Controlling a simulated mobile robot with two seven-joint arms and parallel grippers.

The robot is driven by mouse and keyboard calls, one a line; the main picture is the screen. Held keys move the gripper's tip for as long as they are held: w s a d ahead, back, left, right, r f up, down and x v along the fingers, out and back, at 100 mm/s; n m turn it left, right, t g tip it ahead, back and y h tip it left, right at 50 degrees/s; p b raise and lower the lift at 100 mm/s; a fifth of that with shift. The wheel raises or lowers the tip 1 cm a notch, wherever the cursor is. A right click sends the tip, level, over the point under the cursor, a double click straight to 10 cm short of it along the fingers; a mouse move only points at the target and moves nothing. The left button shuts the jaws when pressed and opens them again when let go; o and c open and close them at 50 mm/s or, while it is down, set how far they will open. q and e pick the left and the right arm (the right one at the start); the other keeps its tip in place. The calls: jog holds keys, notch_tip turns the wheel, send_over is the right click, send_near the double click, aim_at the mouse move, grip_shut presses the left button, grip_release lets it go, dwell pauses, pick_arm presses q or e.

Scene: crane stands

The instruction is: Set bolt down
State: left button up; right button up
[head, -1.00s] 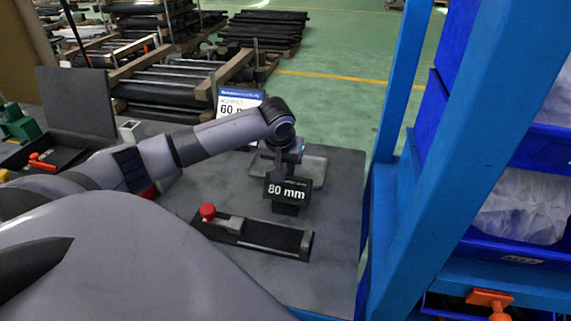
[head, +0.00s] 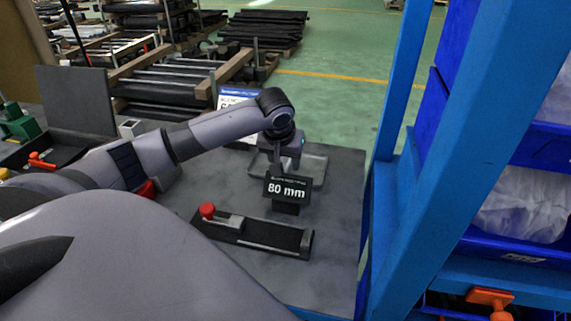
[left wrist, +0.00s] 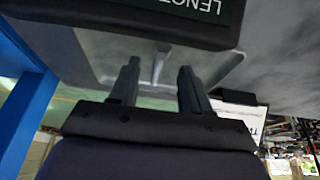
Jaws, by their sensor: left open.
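My left gripper (left wrist: 158,82) is open in the left wrist view, its two dark fingers apart over a grey metal tray (left wrist: 104,62). A thin grey piece, probably the bolt (left wrist: 161,60), shows in the tray between and beyond the fingertips. I cannot tell its full length. In the head view the tray (head: 316,170) sits on the dark table behind a black "80 mm" sign (head: 287,188). The left gripper (head: 280,168) is over the tray, its tips partly hidden by the sign. The bolt cannot be made out there. My right gripper is not in view.
A black measuring fixture with a red knob (head: 208,211) lies in front of the sign. A white and blue sign (head: 228,98) stands behind the arm. A blue rack post (head: 470,150) and blue bins rise at the right. The table's right front is clear.

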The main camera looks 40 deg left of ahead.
pick_arm(q)
jog(key=v, duration=0.9)
jog(key=shift+r, duration=0.4)
jog(key=shift+s, duration=0.1)
